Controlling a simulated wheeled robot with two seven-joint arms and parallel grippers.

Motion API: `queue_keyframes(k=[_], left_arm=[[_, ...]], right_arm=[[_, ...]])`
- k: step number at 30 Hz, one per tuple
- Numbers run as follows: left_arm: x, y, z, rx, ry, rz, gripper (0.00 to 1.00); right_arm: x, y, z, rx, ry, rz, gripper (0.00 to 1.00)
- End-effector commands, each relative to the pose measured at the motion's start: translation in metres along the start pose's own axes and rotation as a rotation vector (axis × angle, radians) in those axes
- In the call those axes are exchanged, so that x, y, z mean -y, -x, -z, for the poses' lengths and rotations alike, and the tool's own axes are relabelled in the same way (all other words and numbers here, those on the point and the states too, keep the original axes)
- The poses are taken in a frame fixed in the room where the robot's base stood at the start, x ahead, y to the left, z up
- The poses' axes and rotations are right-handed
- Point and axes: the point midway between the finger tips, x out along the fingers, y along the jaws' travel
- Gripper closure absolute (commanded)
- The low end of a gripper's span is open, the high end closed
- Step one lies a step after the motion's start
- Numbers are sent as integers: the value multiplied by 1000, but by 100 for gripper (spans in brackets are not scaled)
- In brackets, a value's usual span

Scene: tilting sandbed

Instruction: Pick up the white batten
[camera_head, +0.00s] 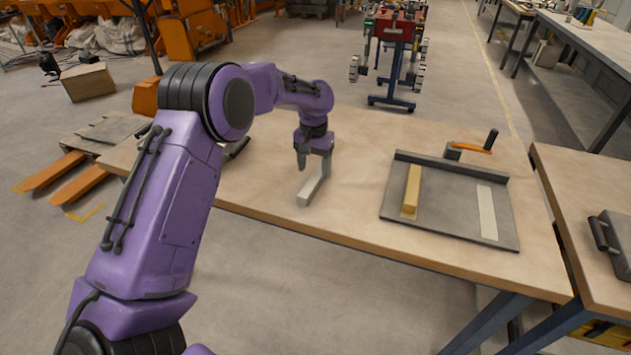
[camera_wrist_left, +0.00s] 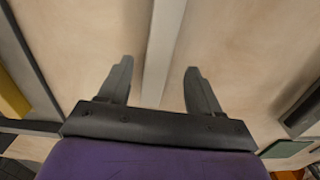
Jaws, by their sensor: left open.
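The white batten (camera_head: 311,191) lies on the wooden table, left of the grey tray. My left gripper (camera_head: 314,163) is above it, pointing down, with its fingers apart. In the left wrist view the batten (camera_wrist_left: 162,50) runs lengthwise between the two open fingertips of the gripper (camera_wrist_left: 157,66), apart from both. The batten's far part is hidden behind the gripper in the head view. My right gripper is not in view.
The grey tray (camera_head: 449,219) on the right holds a yellow batten (camera_head: 412,190) and has a pale strip (camera_head: 487,212). An orange-and-black handled tool (camera_head: 473,147) is at its back edge. Another table (camera_head: 590,190) stands at the right. Table room between batten and tray is clear.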

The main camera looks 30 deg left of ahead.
Motion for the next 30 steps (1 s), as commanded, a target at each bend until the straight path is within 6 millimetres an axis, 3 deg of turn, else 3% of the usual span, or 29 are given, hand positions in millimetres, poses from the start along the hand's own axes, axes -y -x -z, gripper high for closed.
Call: queue_keyframes(k=[5, 12, 18, 30], left_arm=[[-2, -27, 0, 1, -3, 1, 36], [-3, -30, 0, -1, -4, 1, 36], [-3, -30, 0, -1, -4, 1, 98], [-3, -20, 1, -4, -4, 0, 99]], right_arm=[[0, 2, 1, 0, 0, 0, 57], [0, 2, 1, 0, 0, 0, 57], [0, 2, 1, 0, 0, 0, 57], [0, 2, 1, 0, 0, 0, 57]])
